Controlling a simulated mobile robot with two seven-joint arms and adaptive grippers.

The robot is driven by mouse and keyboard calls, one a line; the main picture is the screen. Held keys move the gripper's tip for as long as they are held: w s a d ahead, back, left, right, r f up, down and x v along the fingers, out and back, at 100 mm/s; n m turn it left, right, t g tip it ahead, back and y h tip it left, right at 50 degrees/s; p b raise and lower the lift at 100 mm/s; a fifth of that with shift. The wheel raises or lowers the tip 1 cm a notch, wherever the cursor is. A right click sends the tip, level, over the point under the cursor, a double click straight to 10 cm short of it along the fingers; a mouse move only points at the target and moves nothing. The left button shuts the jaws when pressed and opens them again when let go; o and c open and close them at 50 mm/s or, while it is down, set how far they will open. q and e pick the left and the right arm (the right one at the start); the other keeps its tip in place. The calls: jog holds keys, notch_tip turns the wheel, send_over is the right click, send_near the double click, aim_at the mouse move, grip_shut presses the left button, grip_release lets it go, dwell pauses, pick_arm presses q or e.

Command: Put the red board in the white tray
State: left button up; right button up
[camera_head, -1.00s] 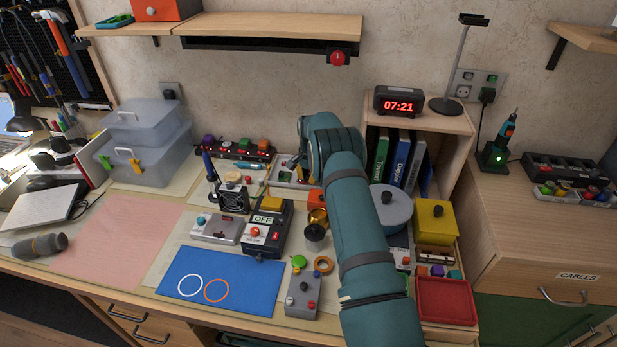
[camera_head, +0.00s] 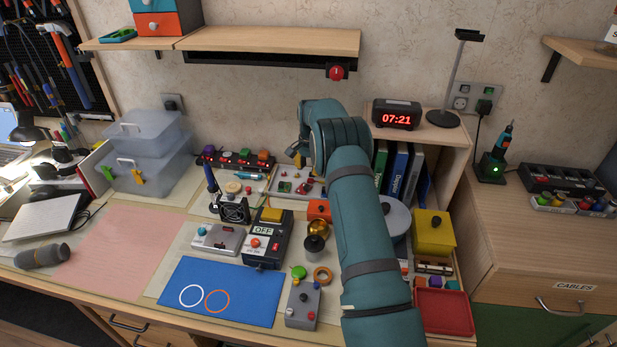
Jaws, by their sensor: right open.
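A shallow white tray (camera_head: 268,188) sits at the back of the bench, below the wall shelf. Small red parts (camera_head: 284,187) and a green part show in it; I cannot tell whether one of them is the red board. My right arm reaches up from the lower right and bends over behind the tray. My right gripper (camera_head: 297,151) is open, small and partly hidden by the arm, above the tray's back edge. I see nothing held in it. My left gripper is not in view.
A red shallow bin (camera_head: 443,311) lies at the front right. A black OFF box (camera_head: 267,240), a grey button box (camera_head: 303,304) and a small fan (camera_head: 234,211) stand in front of the tray. A blue mat (camera_head: 245,280) and a pink mat (camera_head: 120,250) are largely clear.

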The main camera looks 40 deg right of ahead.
jog(key=shift+r, duration=1.65)
jog(key=shift+s+f, duration=0.1)
